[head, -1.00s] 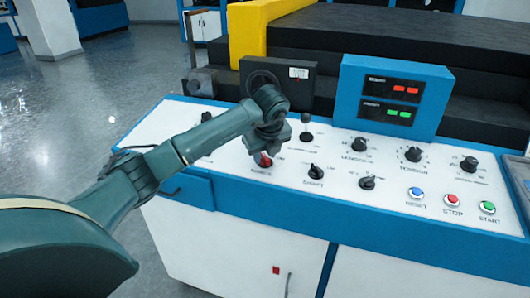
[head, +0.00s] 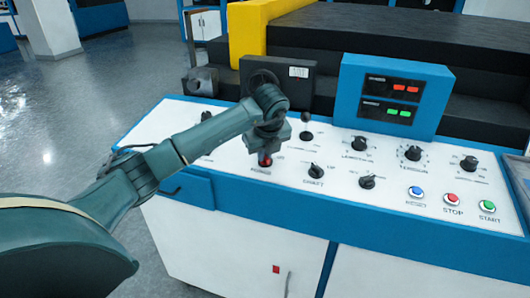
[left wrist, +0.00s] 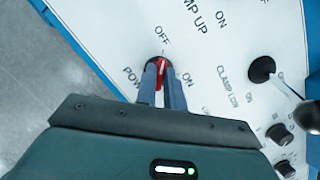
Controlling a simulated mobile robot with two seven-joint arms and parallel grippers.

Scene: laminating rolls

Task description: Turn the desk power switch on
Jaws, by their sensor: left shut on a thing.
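The power switch is a red rotary knob (head: 264,162) on the white desk panel, left of the middle. In the left wrist view the red knob (left wrist: 160,69) sits below the word OFF, with ON to its lower right and POWER to its left. A white line on the knob appears to run up toward OFF. My left gripper (head: 265,151) is over the knob from above. In the left wrist view its fingers (left wrist: 162,80) are shut on the knob, one on each side, hiding part of it. My right gripper is out of view.
Black knobs (head: 316,171) and a black lever (head: 306,134) stand close to the right of my gripper. Blue, red and green buttons (head: 452,199) are farther right. A blue display box (head: 395,92) and black machine housing rise behind the panel.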

